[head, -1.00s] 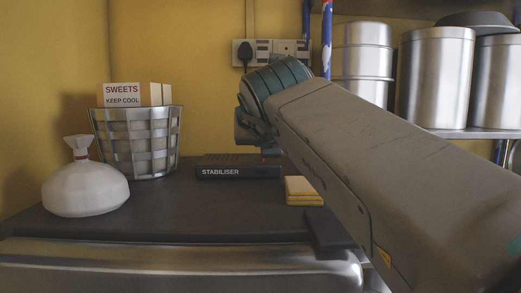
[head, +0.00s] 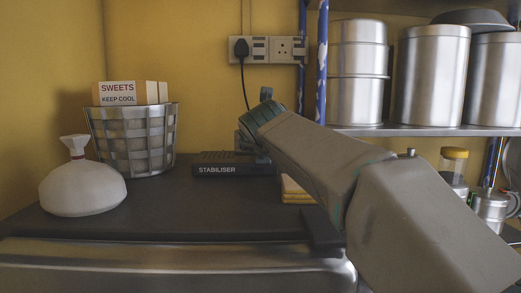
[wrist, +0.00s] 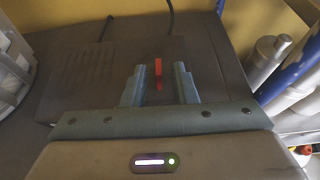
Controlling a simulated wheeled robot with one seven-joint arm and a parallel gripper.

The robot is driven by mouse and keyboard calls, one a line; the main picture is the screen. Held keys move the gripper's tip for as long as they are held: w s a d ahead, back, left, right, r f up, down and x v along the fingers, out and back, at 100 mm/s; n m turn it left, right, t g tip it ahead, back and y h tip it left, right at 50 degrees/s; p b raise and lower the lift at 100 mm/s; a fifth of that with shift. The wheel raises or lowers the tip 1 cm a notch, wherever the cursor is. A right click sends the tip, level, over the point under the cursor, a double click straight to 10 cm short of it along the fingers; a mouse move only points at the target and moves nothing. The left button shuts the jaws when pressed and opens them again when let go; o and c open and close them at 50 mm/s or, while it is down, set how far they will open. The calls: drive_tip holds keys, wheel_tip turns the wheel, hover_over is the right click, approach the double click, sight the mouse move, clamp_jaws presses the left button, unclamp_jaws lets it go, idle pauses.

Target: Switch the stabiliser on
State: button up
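The stabiliser (head: 222,169) is a low black box with its name on the front, standing on the dark counter below the wall socket. In the wrist view its vented top (wrist: 85,72) fills the left and middle. A narrow red strip, which looks like its switch (wrist: 158,68), shows between my fingertips. I cannot tell whether it is on or off. My gripper (wrist: 159,80) is open, its two fingers apart on either side of the red strip, over the box. Whether they touch it is unclear.
A wall socket (head: 290,48) holds a black plug (head: 241,47) with its cable hanging down. A metal basket (head: 133,140) and white sack (head: 82,188) stand left. Yellow sponge-like blocks (head: 293,190) lie right of the box. Steel canisters (head: 430,75) fill the right shelf.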

drive_tip(key=shift+c, duration=0.4)
clamp_jaws()
